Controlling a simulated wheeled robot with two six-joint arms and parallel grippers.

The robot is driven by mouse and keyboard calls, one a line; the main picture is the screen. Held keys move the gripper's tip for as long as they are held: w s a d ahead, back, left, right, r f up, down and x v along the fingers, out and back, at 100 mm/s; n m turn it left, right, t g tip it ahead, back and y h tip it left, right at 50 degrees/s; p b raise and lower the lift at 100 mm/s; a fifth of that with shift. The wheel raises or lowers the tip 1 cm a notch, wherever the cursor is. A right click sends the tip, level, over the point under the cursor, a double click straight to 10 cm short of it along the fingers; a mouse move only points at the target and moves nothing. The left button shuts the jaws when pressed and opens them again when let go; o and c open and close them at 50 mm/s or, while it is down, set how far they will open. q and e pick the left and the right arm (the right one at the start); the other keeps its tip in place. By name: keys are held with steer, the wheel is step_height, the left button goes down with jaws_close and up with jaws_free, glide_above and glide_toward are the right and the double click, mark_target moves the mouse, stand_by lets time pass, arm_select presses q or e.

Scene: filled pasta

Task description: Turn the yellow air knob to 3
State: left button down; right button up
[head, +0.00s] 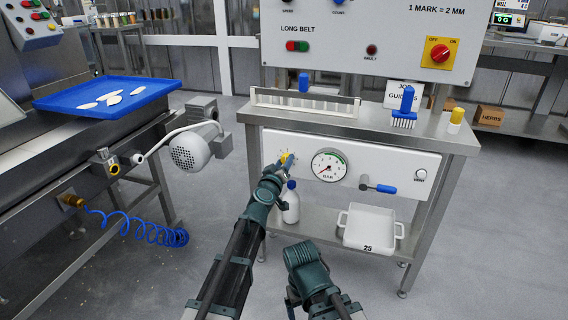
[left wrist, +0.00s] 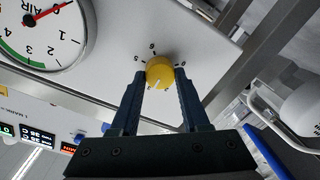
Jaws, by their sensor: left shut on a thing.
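The yellow air knob (head: 285,157) is on the white front panel of the bench, left of the round BAR gauge (head: 329,166). It also shows in the left wrist view (left wrist: 160,72), with a pale mark toward its lower edge. Printed numbers, including 5 and 6, are around it; the number at the mark is hidden or too small to read. My left gripper (head: 278,166) is shut on the knob, one finger on each side. In the left wrist view the gauge's red needle is near 0. My right gripper (head: 300,257) is low in front of the bench, its fingers not clear.
A blue-handled valve (head: 379,188) and a VENT button (head: 420,174) are right of the gauge. A white bottle (head: 290,205) and a white bin (head: 369,229) are on the lower shelf. A motor (head: 191,149) juts from the machine at left.

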arm_select(q)
steer(key=shift+s, duration=0.1)
stand_by(0.3)
steer(key=shift+c, duration=1.9)
jaws_free()
steer(key=v, duration=1.3)
steer(key=shift+s, duration=0.3)
steer(key=shift+a, duration=0.1)
